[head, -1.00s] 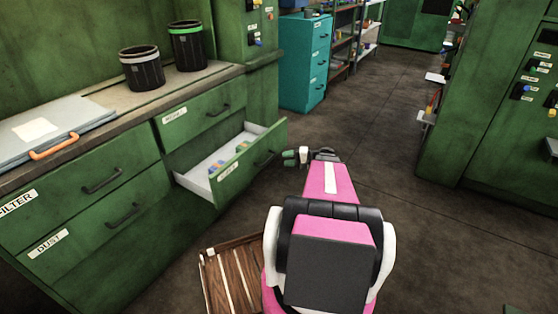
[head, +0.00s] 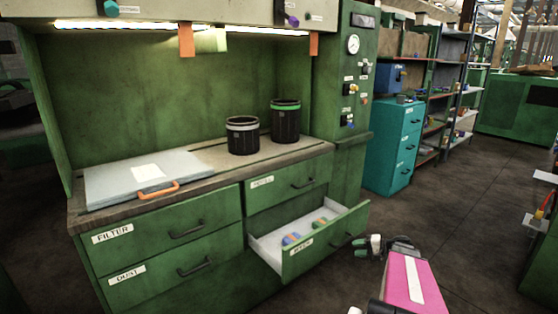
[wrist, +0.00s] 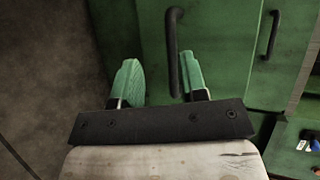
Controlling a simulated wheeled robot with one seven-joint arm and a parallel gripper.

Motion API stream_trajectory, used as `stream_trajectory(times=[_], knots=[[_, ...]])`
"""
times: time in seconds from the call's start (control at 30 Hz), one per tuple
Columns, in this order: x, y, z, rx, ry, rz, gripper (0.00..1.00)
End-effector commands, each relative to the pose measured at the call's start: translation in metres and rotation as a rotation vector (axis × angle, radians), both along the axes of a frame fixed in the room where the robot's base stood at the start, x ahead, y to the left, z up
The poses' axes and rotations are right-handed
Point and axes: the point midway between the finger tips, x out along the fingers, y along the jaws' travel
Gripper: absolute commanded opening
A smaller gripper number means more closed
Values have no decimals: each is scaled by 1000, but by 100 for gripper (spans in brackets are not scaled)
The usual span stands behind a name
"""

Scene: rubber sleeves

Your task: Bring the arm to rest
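My gripper (head: 363,246) is low at the front of the open drawer (head: 325,246), by its black handle. In the wrist view my gripper (wrist: 160,72) has its two green fingers spread apart with nothing held between them. The dark drawer handle (wrist: 173,52) shows beyond the fingers, nearer the right one; I cannot tell whether they touch. My pink arm (head: 410,280) reaches in from the lower right of the head view.
Two black bins (head: 242,136) and a grey case (head: 145,180) with an orange handle stand on the bench top. The drawer juts out from the green bench. A teal cabinet (head: 394,148) stands behind. Brown floor (head: 485,215) to the right is clear.

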Motion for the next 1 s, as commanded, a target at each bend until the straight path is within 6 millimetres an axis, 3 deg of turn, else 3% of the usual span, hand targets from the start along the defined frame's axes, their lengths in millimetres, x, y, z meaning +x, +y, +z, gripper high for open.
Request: stream_trajectory(times=[0.03,0.1,0.5,0.7,1.0], knots=[[-7,24,3,-53,34,41,40],[-14,48,1,-132,80,94,40],[-64,144,3,-630,240,327,40],[-89,173,15,-911,250,410,40],[-106,191,34,-1196,205,464,40]])
